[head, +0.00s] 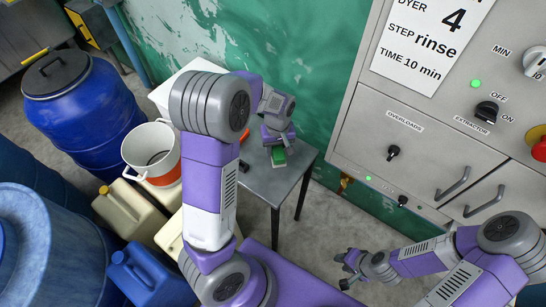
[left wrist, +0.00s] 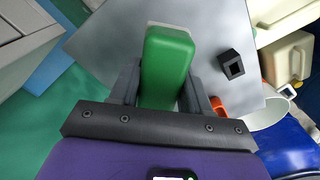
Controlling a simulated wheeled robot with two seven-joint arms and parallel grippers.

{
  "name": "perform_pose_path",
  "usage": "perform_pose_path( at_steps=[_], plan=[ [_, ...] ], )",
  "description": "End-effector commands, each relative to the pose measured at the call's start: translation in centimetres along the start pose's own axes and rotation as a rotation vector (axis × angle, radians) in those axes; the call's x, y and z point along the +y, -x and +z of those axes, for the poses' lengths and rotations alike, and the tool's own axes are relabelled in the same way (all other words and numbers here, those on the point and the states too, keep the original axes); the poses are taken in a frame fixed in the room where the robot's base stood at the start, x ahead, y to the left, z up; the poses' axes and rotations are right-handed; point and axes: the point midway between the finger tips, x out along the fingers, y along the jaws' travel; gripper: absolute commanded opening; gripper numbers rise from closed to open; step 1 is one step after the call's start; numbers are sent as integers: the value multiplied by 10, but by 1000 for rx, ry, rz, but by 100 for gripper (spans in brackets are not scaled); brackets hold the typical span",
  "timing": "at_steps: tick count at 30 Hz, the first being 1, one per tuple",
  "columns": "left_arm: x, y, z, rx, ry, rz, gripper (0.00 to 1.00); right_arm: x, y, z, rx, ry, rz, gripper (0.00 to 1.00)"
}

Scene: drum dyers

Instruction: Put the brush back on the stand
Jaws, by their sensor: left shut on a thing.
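The brush shows as a green block (head: 278,157) in the head view and as a long green block (left wrist: 167,65) in the left wrist view. My left gripper (left wrist: 163,92) is shut on it, with one dark finger on each side; in the head view the gripper (head: 279,141) is over the grey table. I cannot tell whether the brush touches the tabletop. My right gripper (head: 349,270) is open and empty, low at the right over the floor. The stand may be the grey metal table (head: 300,162) under the brush.
A small black hollow block (left wrist: 231,65) and an orange item (left wrist: 218,106) lie on the table. A white-and-orange bucket (head: 150,150), blue drums (head: 85,110) and jerrycans (head: 145,275) crowd the left. A control cabinet (head: 430,110) stands at the right.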

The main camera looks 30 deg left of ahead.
Motion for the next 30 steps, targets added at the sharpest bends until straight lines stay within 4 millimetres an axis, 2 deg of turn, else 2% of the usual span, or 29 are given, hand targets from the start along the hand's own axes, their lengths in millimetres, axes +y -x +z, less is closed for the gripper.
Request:
perform_pose_path(
  at_steps=[1,8,13,25,26,30],
  plan=[
    [-1,-10,0,-1,0,-1,18,1,-3,0,0,0,0,34],
    [0,-27,0,-1,-2,0,18,3,-8,-1,1,0,0,34],
    [0,-52,0,-1,-2,-1,18,6,-15,-1,1,0,0,34],
    [0,-58,0,1,-3,1,18,6,-17,-1,1,0,0,34],
    [0,-58,0,1,-3,1,48,6,-17,-1,1,0,0,34],
    [0,-57,0,1,-3,1,70,6,-16,-1,1,0,0,34]
  ],
)
